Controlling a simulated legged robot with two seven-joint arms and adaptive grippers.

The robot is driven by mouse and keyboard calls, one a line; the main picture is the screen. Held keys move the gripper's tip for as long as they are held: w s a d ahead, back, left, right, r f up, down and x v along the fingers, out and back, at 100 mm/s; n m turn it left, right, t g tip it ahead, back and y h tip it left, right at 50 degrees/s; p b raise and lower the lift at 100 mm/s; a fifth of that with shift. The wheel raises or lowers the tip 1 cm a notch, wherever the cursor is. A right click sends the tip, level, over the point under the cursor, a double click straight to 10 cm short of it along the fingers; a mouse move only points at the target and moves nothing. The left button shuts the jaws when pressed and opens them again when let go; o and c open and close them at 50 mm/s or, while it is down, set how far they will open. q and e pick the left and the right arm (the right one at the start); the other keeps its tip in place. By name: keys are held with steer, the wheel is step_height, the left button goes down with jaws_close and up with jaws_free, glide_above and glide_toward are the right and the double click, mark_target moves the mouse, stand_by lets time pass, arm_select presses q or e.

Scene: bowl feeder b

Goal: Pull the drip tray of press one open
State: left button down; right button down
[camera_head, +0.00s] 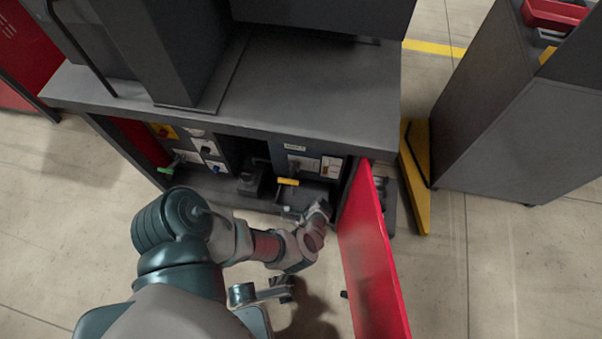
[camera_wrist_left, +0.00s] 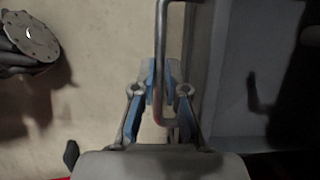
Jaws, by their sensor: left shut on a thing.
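The press (camera_head: 303,148) has an open lower bay under its grey top. The drip tray (camera_head: 313,192) sits low in this bay; in the left wrist view its grey wall and floor (camera_wrist_left: 232,120) are on the right. My left gripper (camera_head: 293,213) is at the tray's front. In the left wrist view my left gripper (camera_wrist_left: 162,80) is shut on the tray's thin metal handle (camera_wrist_left: 161,30), which runs between the blue-lined fingers and bends to the right at its lower end. The fingertips are too small to make out in the head view.
A red door (camera_head: 370,255) stands open just right of my left gripper. A grey cabinet (camera_head: 520,130) and a yellow floor piece (camera_head: 416,180) stand to the right. The floor in front is mostly clear.

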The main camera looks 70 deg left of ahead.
arm_select(q)
steer(key=shift+w+d, duration=0.1)
steer(key=shift+w, duration=0.1)
steer(key=c, duration=1.2)
jaws_free()
steer(key=shift+s+d, duration=0.15)
steer(key=v, duration=0.6)
steer(key=shift+r, duration=0.25)
steer(key=shift+w+d+r, duration=0.2)
steer(key=shift+w+r, duration=0.1)
steer(key=shift+r, duration=0.1)
